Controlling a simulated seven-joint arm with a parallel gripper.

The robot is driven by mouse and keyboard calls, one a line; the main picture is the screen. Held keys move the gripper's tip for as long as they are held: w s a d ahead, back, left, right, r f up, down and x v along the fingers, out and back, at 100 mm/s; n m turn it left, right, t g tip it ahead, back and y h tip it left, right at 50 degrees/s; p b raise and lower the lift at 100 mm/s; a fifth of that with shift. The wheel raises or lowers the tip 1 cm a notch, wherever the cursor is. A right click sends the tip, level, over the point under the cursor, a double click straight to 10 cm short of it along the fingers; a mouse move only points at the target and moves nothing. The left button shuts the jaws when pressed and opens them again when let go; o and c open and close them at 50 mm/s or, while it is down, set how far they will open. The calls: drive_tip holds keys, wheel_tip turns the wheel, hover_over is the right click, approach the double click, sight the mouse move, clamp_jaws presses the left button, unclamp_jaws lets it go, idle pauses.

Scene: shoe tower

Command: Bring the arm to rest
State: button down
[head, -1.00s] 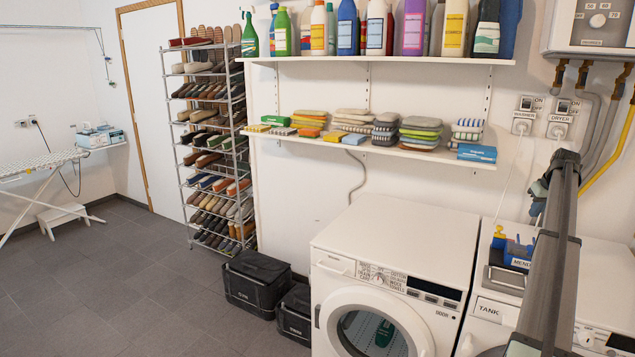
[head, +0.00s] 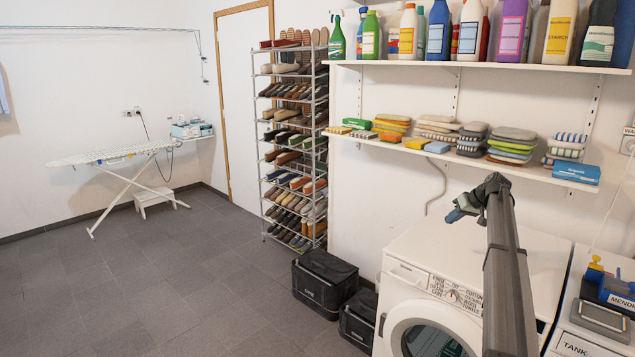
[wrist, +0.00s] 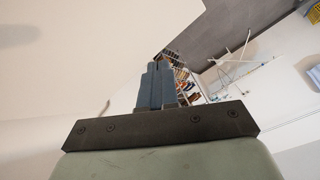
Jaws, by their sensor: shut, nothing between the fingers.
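My gripper (head: 456,215) is in the head view, above the white washing machine (head: 408,262), at the end of my raised dark arm. It also shows in the wrist view (wrist: 157,66), where its two blue-grey fingers are together with nothing between them. It is apart from the shelves and the wall as far as I can see. No object is held.
A tall shoe rack (head: 268,165) stands left of the wall shelves (head: 470,165), which hold bottles and folded cloths. Black boxes (head: 326,285) sit on the floor by the washer. An ironing board (head: 105,155) is at the far left. The grey floor (head: 150,270) between is clear.

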drive_tip(key=a+f+g+y, duration=0.1)
drive_tip(key=a+f, duration=0.4)
drive_tip(key=a, duration=0.4)
drive_tip(key=a+f+y, duration=0.1)
drive_tip(key=a+f, duration=0.4)
drive_tip(key=a, duration=0.5)
drive_tip(key=s+a+f+g+h, duration=0.1)
drive_tip(key=s+a+f, duration=0.2)
drive_tip(key=s+f, duration=0.55)
drive_tip(key=s+a+f+m+g, duration=0.1)
drive_tip(key=s+a+f+g, duration=0.3)
drive_tip(key=f, duration=0.7)
drive_tip(key=s+a+f+t+h, duration=0.1)
drive_tip(key=s+a+f, duration=0.2)
drive_tip(key=s+f, duration=0.55)
drive_tip(key=s+a+f+m+g+h, duration=0.1)
drive_tip(key=s+a+f+g, duration=0.1)
drive_tip(key=s+f, duration=0.9)
drive_tip(key=s+a+f+g+h, duration=0.15)
drive_tip(key=s+f, duration=0.55)
drive_tip(key=s, duration=0.8)
drive_tip(key=s+f+g+h, duration=0.1)
drive_tip(key=s+g, duration=0.1)
drive_tip(key=s, duration=1.2)
drive_tip(key=s+f+g+h, duration=0.1)
drive_tip(key=s+f+g, duration=0.1)
drive_tip(key=s, duration=1.1)
drive_tip(key=shift+s+a+f, duration=0.15)
drive_tip(key=shift+s+a, duration=0.1)
drive_tip(key=shift+s, duration=0.15)
